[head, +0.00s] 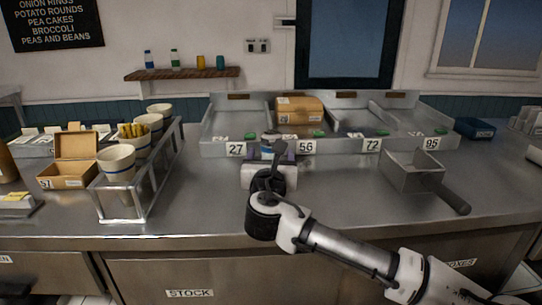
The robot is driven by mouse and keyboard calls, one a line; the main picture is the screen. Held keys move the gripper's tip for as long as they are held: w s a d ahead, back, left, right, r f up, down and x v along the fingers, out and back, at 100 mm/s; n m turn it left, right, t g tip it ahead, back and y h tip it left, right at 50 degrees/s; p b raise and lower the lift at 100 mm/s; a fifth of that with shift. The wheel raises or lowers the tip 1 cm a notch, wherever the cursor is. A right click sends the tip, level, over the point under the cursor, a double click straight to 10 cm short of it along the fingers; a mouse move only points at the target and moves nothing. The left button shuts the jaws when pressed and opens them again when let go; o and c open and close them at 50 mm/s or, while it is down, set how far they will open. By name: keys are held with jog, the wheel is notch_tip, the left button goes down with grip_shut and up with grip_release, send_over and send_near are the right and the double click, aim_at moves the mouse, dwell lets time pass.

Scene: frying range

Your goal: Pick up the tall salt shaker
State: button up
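A small upright container with a grey top and a bluish band, probably the tall salt shaker (270,138), stands out just past my gripper in the head view, in front of the divided metal tray. Its lower part is hidden behind my gripper. My gripper (270,151) reaches away from me over the steel counter, its white body low in front of the shaker. Its dark fingertips show on both sides of the shaker, set apart. I cannot tell whether they touch it.
The divided metal tray (226,149) with number tags stands behind, holding a cardboard box (299,110). A metal scoop (414,170) lies to the right. A wire rack (122,202) with paper cups and an open carton (68,181) stand left. The steel counter (198,195) is bare left of my gripper.

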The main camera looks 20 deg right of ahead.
jog(key=p+x, duration=0.1)
jog(key=x, duration=0.4)
jog(key=c, duration=1.4)
jog(key=shift+r, duration=0.1)
notch_tip(320, 180, up, 20)
jog(key=shift+p, duration=0.35)
